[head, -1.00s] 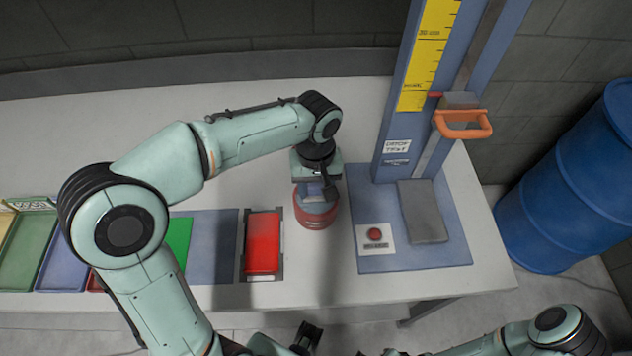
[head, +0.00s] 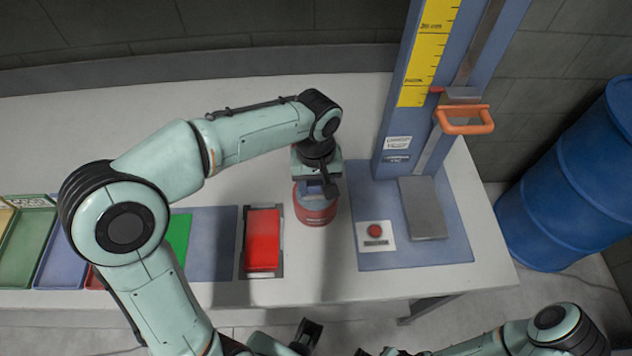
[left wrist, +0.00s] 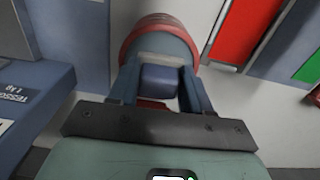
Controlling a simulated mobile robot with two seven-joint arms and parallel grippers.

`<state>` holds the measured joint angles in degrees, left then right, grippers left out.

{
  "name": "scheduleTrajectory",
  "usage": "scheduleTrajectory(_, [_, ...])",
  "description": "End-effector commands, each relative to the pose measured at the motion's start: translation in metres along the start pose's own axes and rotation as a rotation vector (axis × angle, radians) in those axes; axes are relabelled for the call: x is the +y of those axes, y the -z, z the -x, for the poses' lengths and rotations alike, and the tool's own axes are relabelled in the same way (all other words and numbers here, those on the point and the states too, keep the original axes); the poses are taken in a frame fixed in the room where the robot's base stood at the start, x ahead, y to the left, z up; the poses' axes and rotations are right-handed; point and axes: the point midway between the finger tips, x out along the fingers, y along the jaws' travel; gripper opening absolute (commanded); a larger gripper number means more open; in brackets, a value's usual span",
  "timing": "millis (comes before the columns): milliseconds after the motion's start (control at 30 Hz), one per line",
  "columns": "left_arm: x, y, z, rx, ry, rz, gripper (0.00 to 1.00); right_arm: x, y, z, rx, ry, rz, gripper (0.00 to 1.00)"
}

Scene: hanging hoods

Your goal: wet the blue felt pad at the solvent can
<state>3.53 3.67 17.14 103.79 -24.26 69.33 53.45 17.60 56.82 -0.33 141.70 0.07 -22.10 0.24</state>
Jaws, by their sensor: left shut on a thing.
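The red solvent can (head: 315,209) stands on the table between the red block and the drop-test stand. In the left wrist view its red rim (left wrist: 153,24) shows just beyond my fingers. My left gripper (head: 318,188) points down at the can's top. In the left wrist view my left gripper (left wrist: 161,84) is shut on the blue felt pad (left wrist: 160,78), which sits between the two fingers over the can. Whether the pad touches the can's top cannot be told. My right gripper is not clearly seen; part of my right arm shows at the lower right.
A red block (head: 263,241) lies in a grey holder left of the can. A drop-test stand with a blue base (head: 408,258), red button (head: 375,231) and orange handle (head: 465,120) is on the right. Coloured trays (head: 28,240) stand at the left. A blue barrel (head: 570,180) stands beyond the table.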

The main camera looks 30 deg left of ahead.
Motion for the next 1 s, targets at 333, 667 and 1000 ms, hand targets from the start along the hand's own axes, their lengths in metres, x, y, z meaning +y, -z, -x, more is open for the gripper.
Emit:
scheduleTrajectory(333, [0.0,-0.0001,-0.005,0.0,0.0,0.0,0.24,0.0015,-0.0006,-0.0035,-0.001,-0.001,-0.001,0.0])
scheduleTrajectory(667, [0.0,-0.0001,-0.0069,0.0,0.0,0.0,0.24,0.002,-0.0007,-0.0048,-0.002,-0.001,-0.001,0.0])
scheduleTrajectory(1000, [0.0001,-0.0002,-0.0078,0.0,0.0,-0.001,0.24,0.0019,-0.0007,-0.0047,-0.002,-0.001,-0.001,0.0])
